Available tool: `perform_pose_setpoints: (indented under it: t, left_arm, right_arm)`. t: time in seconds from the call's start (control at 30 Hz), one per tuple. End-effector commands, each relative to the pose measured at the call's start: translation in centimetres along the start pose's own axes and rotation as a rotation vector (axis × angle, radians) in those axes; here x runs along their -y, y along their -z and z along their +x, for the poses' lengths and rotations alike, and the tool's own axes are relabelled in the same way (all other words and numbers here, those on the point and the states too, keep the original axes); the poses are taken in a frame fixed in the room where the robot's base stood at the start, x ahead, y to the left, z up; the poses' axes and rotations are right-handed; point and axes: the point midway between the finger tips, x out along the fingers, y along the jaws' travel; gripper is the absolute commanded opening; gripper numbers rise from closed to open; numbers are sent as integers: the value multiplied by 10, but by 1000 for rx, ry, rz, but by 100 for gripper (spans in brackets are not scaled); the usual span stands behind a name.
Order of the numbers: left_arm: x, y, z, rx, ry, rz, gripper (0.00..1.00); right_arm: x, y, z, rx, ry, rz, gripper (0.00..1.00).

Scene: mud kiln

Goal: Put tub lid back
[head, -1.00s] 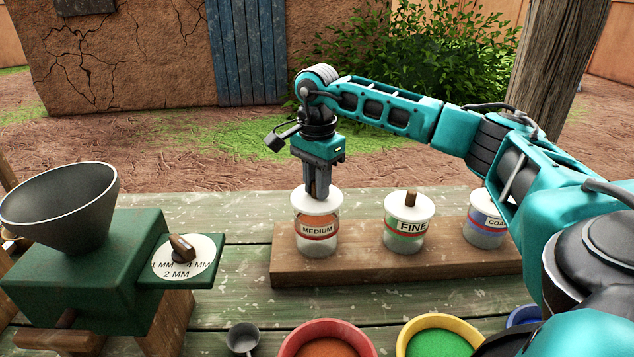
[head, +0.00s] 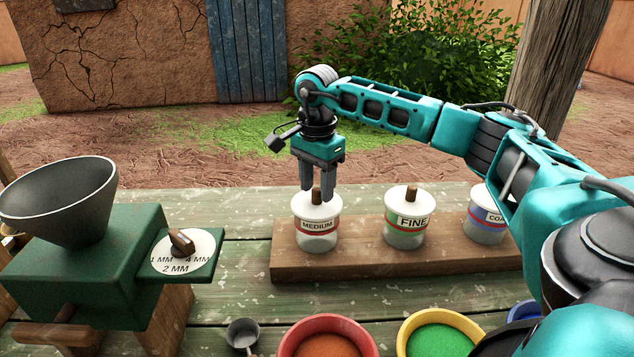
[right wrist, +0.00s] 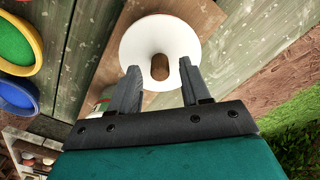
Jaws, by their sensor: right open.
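The MEDIUM tub (head: 318,241) stands on a wooden board, with its white lid (head: 303,208) sitting level on top. The lid has a short brown knob (head: 317,195). My right gripper (head: 318,188) points down over this lid and is open, with a finger on either side of the knob. In the right wrist view the white lid (right wrist: 140,40) lies beyond the spread fingertips, and its knob (right wrist: 160,67) shows between them with gaps at both sides. My left gripper is not in view.
The lidded FINE tub (head: 405,238) and a blue-labelled tub (head: 484,234) share the wooden board (head: 360,262). A green grinder (head: 85,270) with a dark hopper stands left. Red (head: 290,345) and yellow (head: 408,335) bowls and a small scoop (head: 242,333) are in front.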

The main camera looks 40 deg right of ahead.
Motion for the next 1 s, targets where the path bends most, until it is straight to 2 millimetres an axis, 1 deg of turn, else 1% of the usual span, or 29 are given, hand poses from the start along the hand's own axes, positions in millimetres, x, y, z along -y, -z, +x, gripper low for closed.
perform_pose_setpoints:
  t: [0.07,0.17,0.23,0.5,0.6,0.7,0.83,1.0]
  left_arm:
    - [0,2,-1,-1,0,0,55]
    - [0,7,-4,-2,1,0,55]
    - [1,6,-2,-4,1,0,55]
    - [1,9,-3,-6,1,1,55]
    - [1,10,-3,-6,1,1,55]
    - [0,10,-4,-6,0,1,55]
    - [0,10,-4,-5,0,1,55]
    - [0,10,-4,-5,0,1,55]
  right_arm:
    - [0,0,-4,0,1,0,47]
    - [0,0,-16,0,2,0,47]
    - [1,0,-26,0,5,0,47]
    - [1,-1,-87,1,6,-1,47]
    - [1,0,-106,1,3,-1,47]
    - [1,0,-120,0,2,0,47]
    - [0,0,-130,0,1,-1,47]
    - [0,0,-132,0,0,-1,47]
